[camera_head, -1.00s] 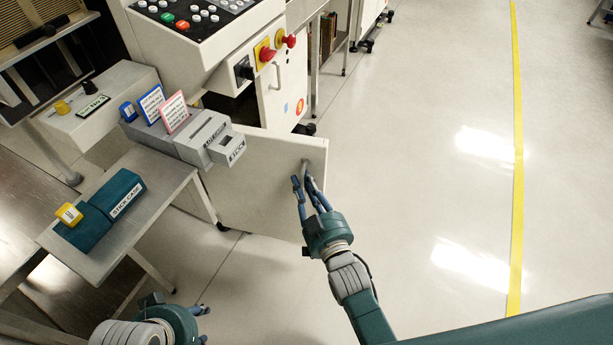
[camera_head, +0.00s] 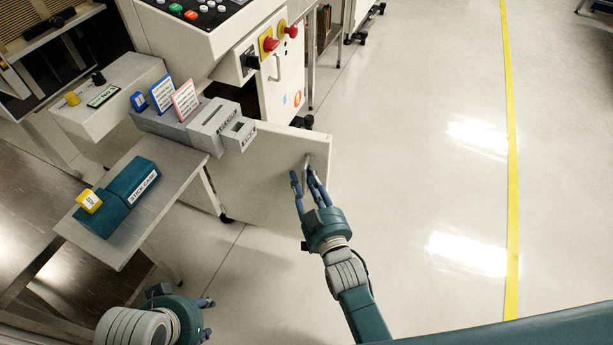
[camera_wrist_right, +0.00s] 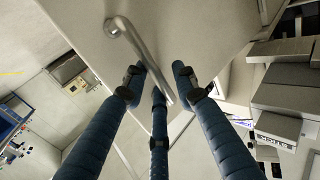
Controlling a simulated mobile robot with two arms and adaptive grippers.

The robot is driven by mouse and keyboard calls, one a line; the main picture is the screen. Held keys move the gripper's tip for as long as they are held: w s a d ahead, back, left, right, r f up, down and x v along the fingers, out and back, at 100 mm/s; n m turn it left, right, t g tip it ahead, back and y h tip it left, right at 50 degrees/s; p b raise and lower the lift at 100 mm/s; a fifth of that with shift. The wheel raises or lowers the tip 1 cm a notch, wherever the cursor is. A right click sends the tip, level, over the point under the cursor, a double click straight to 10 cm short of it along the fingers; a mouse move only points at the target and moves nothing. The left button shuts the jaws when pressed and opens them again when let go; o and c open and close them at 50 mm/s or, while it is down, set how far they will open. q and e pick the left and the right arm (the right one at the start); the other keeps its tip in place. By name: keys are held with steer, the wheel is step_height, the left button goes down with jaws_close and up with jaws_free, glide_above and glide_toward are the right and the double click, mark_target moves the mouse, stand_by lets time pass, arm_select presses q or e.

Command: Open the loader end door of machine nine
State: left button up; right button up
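The loader end door (camera_head: 255,175) is a flat cream panel below the machine's front, beside the small table. Its grey bar handle (camera_head: 306,163) is near the right edge. My right gripper (camera_head: 308,180) is at this handle. In the right wrist view, the handle (camera_wrist_right: 138,50) runs down between the blue fingers, which stand apart on either side of it; I see no firm closing on it. The door face (camera_wrist_right: 190,30) fills the top there. My left gripper (camera_head: 207,303) is low at the left, away from the door, its fingers mostly hidden by its wrist.
The machine's control panel (camera_head: 190,10) and red knobs (camera_head: 270,44) are above. Floor to the right is clear, with a yellow line (camera_head: 511,170).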

steer(key=shift+a+r, duration=0.1)
steer(key=shift+r, duration=0.25)
steer(key=v, duration=1.2)
steer(key=shift+f, duration=0.15)
